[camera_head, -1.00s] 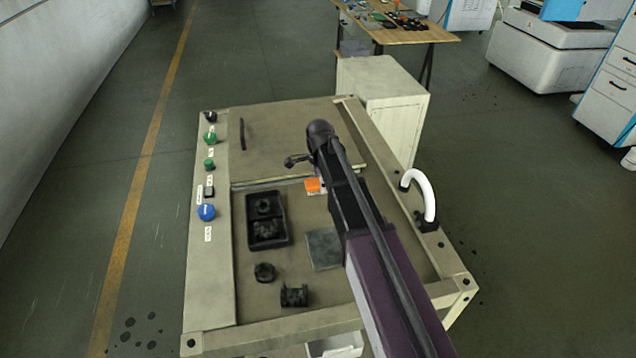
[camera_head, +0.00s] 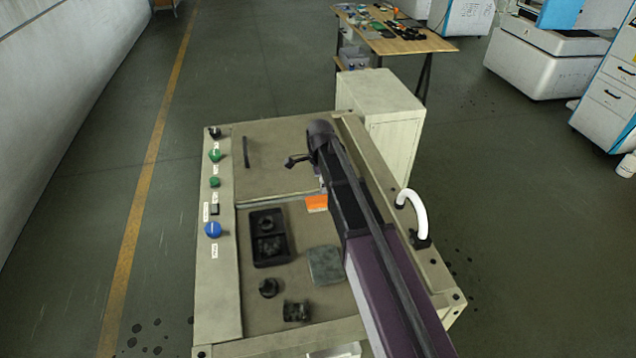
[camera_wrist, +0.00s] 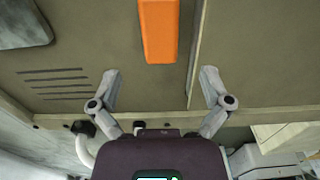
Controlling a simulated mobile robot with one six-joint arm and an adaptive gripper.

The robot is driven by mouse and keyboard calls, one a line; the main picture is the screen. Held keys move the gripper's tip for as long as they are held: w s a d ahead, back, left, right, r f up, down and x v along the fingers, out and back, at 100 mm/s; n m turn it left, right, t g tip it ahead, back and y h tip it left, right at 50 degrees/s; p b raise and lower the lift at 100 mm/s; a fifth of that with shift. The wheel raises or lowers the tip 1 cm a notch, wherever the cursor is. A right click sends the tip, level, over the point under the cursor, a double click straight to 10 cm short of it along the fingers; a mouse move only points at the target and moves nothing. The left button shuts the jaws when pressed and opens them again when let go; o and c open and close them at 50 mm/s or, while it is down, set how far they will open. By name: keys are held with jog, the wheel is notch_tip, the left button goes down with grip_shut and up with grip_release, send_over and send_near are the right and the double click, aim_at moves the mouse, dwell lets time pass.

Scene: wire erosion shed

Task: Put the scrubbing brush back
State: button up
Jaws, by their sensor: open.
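An orange block, which looks like the scrubbing brush (camera_head: 317,203), lies on the cart's sunken top, partly hidden by my arm in the head view. In the wrist view the orange brush (camera_wrist: 158,30) runs lengthwise away from me, at the top edge, with its far end cut off. It lies left of a raised panel edge. My gripper (camera_wrist: 161,85) is open and empty, its fingers spread wide to either side and short of the brush's near end. In the head view only a finger of the gripper (camera_head: 296,161) shows clearly.
A black two-part tray (camera_head: 254,240) holds dark parts. A grey-green pad (camera_head: 325,265), a round black part (camera_head: 268,288) and a black block (camera_head: 297,311) lie nearby. A white curved pipe (camera_head: 420,212) rises at the right edge. Knobs line the left edge. A cabinet (camera_head: 375,93) stands behind.

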aim_at(320, 199)
jog(key=shift+r+p, duration=1.4)
jog(key=shift+r, duration=0.3)
jog(key=s+d+n, duration=0.7)
jog(key=s+n, duration=0.1)
jog(key=s, duration=0.2)
jog(key=s+d+n, duration=0.7)
jog(key=s, duration=0.3)
jog(key=shift+s+d+n, duration=0.3)
jog(key=shift+s+n, duration=0.05)
jog(key=shift+n, duration=0.05)
